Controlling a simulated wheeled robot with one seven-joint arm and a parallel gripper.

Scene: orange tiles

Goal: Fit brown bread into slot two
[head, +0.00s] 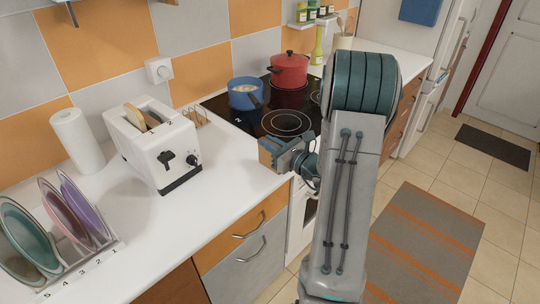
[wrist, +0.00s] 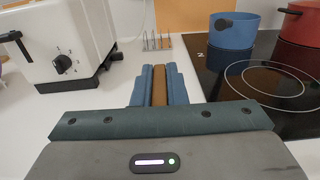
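The white toaster (head: 150,160) stands on the counter, with a light bread slice (head: 134,117) standing up out of one of its slots. The rest of its top is hard to make out. The toaster's side and dial also show at the left of the wrist view (wrist: 62,45). My gripper (head: 270,150) is over the counter's front edge by the stove, to the right of the toaster and apart from it. In the wrist view its blue fingers (wrist: 159,85) are shut on a brown slab, the brown bread (wrist: 159,88), seen edge-on. Much of the bread is hidden by the fingers.
A wire rack (head: 196,117) stands behind the toaster. A blue pot (head: 243,95) and a red pot (head: 289,72) are on the black stove (head: 262,118). A paper roll (head: 78,140) and a plate rack (head: 75,258) stand at left. The counter before the toaster is clear.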

